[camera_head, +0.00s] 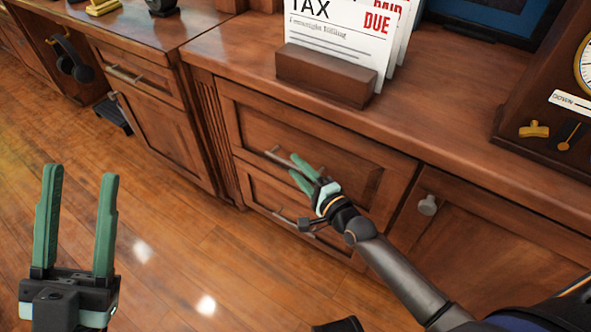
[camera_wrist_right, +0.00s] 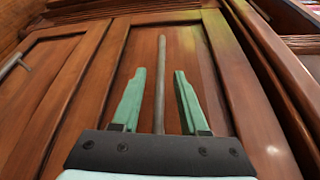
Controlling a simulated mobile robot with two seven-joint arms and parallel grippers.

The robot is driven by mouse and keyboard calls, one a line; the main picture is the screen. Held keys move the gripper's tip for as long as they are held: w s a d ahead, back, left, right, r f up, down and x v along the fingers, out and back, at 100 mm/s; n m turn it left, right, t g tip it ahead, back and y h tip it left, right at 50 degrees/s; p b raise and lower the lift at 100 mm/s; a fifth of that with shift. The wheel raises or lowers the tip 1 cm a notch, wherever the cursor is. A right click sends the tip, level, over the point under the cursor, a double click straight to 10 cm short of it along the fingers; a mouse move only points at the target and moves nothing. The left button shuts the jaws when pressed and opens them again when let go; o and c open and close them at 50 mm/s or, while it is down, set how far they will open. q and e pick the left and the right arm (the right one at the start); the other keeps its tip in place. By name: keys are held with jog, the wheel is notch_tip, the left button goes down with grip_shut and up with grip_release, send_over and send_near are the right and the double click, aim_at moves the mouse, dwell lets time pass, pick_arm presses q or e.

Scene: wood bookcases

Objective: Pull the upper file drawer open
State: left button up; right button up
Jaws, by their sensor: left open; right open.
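The upper file drawer (camera_head: 340,172) is a wood panel front under the countertop, and it sits shut in the cabinet. Its grey bar handle (camera_head: 279,157) shows just beyond my right gripper's fingers. My right gripper (camera_head: 301,171) is open in front of this drawer. In the right wrist view the handle (camera_wrist_right: 161,80) runs between the two green fingers of the right gripper (camera_wrist_right: 158,100), with a gap on each side. The lower drawer (camera_head: 265,200) is below, its handle partly behind my right arm. My left gripper (camera_head: 80,215) is open and empty over the floor at the left.
A wood holder (camera_head: 325,75) with tax papers (camera_head: 340,35) stands on the countertop above the drawer. A cabinet door with a round knob (camera_head: 428,205) is to the right. Headphones (camera_head: 72,58) hang at the far left. The wood floor (camera_head: 190,260) before the drawers is clear.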

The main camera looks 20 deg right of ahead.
jog(key=shift+w+a, duration=0.2)
jog(key=shift+w, duration=0.4)
grip_shut()
dwell(1.1)
